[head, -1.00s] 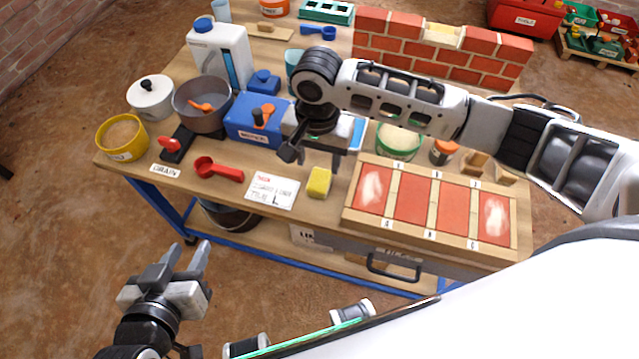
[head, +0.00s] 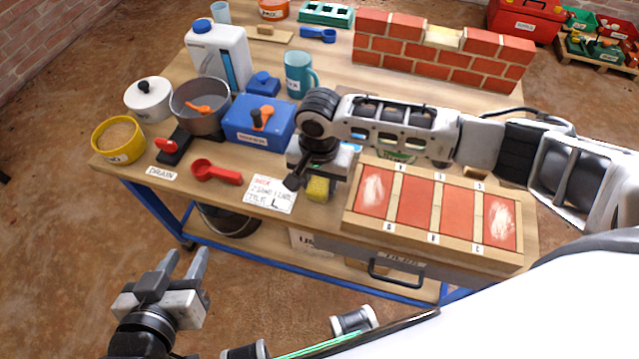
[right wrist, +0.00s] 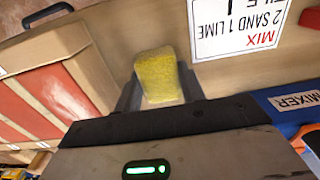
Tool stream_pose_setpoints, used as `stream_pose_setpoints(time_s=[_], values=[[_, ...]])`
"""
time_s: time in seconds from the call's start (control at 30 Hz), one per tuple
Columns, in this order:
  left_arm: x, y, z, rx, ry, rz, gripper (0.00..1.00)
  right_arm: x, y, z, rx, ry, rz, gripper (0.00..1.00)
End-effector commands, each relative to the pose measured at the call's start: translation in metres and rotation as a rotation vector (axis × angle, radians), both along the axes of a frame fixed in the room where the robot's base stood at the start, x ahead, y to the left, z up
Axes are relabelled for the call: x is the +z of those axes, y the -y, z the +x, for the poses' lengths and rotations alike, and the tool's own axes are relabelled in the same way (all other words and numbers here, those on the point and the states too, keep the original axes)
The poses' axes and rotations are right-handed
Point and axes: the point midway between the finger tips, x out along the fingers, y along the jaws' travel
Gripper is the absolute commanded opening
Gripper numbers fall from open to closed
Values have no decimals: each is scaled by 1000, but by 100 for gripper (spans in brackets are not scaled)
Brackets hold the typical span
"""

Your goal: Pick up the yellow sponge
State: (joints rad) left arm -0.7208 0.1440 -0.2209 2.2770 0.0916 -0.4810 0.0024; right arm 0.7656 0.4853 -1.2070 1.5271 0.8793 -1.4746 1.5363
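The yellow sponge (head: 318,189) lies on the workbench near its front edge, partly hidden by my right gripper in the head view. In the right wrist view the sponge (right wrist: 158,75) shows between the two dark fingers, one at each side. My right gripper (head: 307,183) is over the sponge and looks open around it; I cannot tell whether the fingers touch it. My left gripper (head: 187,256) is open and empty, off the bench at the lower left.
A wooden panel with red tiles (head: 418,201) stands right of the sponge. A paper mix card (head: 270,195) and a red scoop (head: 216,172) lie to the left. A blue mixer box (head: 258,120) stands behind. A brick wall (head: 400,45) is at the back.

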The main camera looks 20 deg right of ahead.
Motion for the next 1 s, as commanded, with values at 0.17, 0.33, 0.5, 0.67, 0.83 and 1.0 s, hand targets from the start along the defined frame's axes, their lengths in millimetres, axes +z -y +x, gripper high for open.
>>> stream_pose_setpoints(time_s=[0.17,0.33,0.5,0.67,0.83,1.0], values=[[0,0,0,-1,0,0,36,0,0,0,0,-1,-1,18],[0,0,0,-1,-1,0,36,1,0,0,0,0,0,18],[2,0,-1,-1,-4,0,36,12,0,0,-1,1,1,18],[5,0,-2,0,-14,1,36,37,-1,-1,0,0,2,18],[14,-1,-1,1,-22,-1,36,74,-22,-26,6,-1,6,18],[16,-2,0,6,-36,-1,36,103,-46,-58,7,-3,6,18]])
